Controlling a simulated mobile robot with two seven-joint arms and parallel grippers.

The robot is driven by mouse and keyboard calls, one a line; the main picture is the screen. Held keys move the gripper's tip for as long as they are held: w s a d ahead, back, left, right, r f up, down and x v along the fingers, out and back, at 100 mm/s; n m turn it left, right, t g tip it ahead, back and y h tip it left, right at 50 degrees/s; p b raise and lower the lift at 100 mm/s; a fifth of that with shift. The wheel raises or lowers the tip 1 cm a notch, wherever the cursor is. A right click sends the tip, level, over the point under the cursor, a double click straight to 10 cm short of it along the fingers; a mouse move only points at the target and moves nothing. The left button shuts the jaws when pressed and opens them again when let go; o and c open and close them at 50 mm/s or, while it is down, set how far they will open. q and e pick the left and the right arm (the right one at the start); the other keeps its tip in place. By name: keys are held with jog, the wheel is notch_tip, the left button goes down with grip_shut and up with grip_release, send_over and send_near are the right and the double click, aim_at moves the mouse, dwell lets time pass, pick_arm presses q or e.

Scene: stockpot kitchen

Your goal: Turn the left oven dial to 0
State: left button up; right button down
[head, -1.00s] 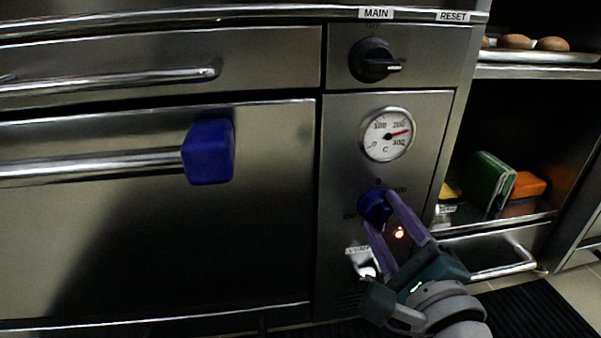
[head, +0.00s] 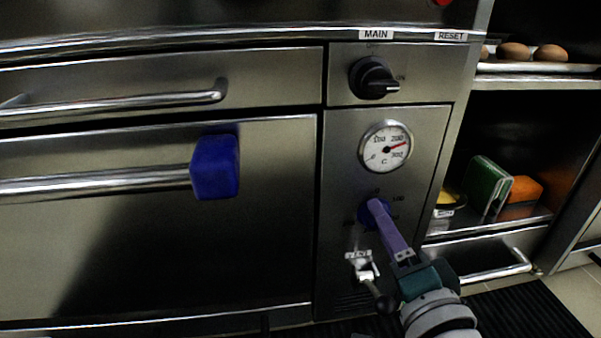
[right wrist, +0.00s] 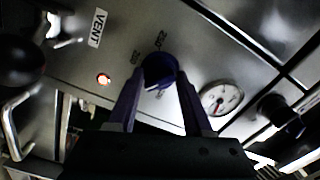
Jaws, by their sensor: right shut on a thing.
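The blue oven dial (head: 364,214) sits on the steel control panel below the round temperature gauge (head: 385,147). It also shows in the right wrist view (right wrist: 160,66). My right gripper (head: 375,207) is shut on the dial, with its purple fingers on either side of it in the right wrist view (right wrist: 159,86). In the head view the fingers overlap and cover part of the dial. Numbers are printed around the dial, but I cannot tell which one it points to. The gauge's red needle points right, near 200 to 300. My left gripper is not in view.
A black knob (head: 372,78) under the MAIN label is above the gauge. A vent lever (head: 367,272) stands just below the dial, close to my right gripper. Shelves are at right.

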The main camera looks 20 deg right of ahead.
jog(key=n+p, duration=0.1)
jog(key=n, duration=1.1)
jog(key=shift+n, duration=0.4)
jog(key=n, duration=0.6)
jog(key=shift+a+p, duration=0.1)
jog(key=shift+p, duration=0.2)
jog(key=n, duration=0.4)
jog(key=shift+n, duration=1.5)
jog(key=shift+c, duration=1.6)
grip_release()
